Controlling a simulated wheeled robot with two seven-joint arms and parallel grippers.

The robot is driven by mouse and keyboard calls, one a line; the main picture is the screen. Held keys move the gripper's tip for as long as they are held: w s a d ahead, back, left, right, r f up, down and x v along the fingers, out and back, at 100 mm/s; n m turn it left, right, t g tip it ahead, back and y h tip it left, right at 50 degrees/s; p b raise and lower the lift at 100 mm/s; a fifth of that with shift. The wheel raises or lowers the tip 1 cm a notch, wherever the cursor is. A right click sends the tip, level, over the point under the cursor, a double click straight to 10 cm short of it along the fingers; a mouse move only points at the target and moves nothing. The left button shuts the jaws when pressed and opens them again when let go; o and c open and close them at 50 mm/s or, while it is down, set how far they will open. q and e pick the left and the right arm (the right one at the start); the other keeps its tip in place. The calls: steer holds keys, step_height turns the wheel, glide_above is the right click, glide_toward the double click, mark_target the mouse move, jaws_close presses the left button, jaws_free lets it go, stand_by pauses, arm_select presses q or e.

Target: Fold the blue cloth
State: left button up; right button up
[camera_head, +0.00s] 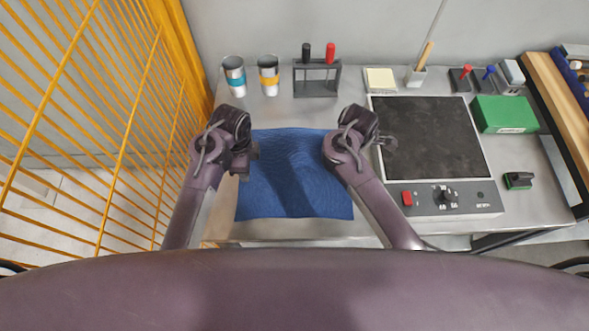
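The blue cloth (290,185) lies spread on the grey table, roughly square and slightly rippled, with its front edge near the table's front edge. My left gripper (254,151) is over the cloth's left edge. My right gripper (389,145) is to the right of the cloth, by the left side of the black plate. Both grippers are small and partly hidden by my wrists, so I cannot tell whether their fingers are open or shut. No part of the cloth is seen lifted in a grip.
Two cups (234,76) (268,75) and a marker holder (317,78) stand behind the cloth. A device with a black plate (430,135) is at right, with a green box (504,114) beyond. A yellow fence (110,110) borders the left.

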arm_select(q)
steer(key=shift+f, duration=0.15)
arm_select(e)
steer(key=shift+f, duration=0.15)
arm_select(q)
steer(key=shift+c, duration=1)
arm_select(e)
steer(key=shift+c, duration=1)
arm_select(q)
jaws_close()
arm_select(e)
jaws_close()
